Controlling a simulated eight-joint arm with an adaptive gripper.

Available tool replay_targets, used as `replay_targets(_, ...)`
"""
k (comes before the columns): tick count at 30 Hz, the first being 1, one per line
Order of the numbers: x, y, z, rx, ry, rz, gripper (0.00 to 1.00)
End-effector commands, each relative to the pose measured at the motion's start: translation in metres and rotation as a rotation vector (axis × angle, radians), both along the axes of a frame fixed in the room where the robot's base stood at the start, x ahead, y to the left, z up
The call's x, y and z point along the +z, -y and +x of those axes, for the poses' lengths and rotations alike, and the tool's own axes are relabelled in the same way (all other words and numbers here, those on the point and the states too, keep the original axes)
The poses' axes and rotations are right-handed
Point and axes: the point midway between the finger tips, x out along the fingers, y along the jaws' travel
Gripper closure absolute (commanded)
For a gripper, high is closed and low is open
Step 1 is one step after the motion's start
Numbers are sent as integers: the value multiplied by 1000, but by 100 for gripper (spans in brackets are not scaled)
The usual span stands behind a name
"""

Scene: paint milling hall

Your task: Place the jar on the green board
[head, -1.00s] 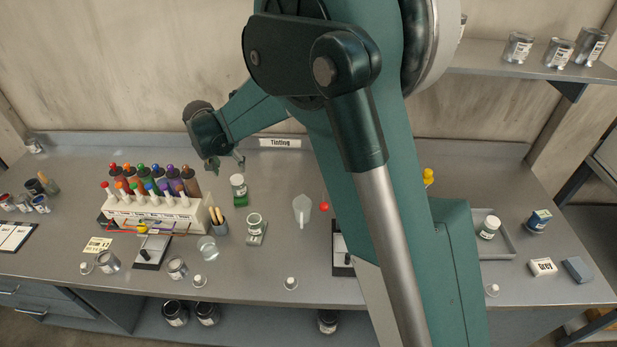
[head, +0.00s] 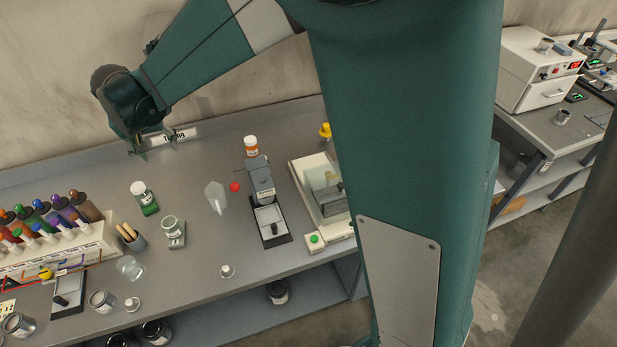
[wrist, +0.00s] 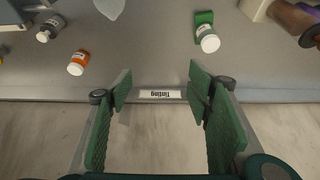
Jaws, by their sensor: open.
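My gripper (head: 155,148) is open and empty, above the rear of the bench near the "Tinting" label; its two green pads stand wide apart in the wrist view (wrist: 160,90). A white-capped jar with a green label (head: 139,190) stands upright at a small green board (head: 151,210), seemingly on its rear part; the jar (wrist: 208,40) and board (wrist: 204,17) also show in the wrist view. An orange jar with a white cap (head: 251,146) stands apart to the right, and shows in the wrist view (wrist: 77,63). No jar is between the fingers.
A grey-green stand (head: 177,242) carries another pale-topped container (head: 170,223). A clear scoop-like piece (head: 215,197), a red ball (head: 235,187) and a grey device on a black base (head: 262,182) stand mid-bench. A bottle rack (head: 95,240) is at left. The wall (head: 60,70) is close behind the gripper.

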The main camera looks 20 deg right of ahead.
Motion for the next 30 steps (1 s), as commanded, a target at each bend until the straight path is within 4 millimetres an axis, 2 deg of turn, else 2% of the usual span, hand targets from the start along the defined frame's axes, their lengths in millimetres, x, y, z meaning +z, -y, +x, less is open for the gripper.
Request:
replay_targets(3, 18, 31, -10, -2, 7, 4, 50)
replay_targets(15, 62, 122, -52, 2, 32, 12, 50)
replay_targets(30, 96, 222, -122, 4, 71, 17, 50)
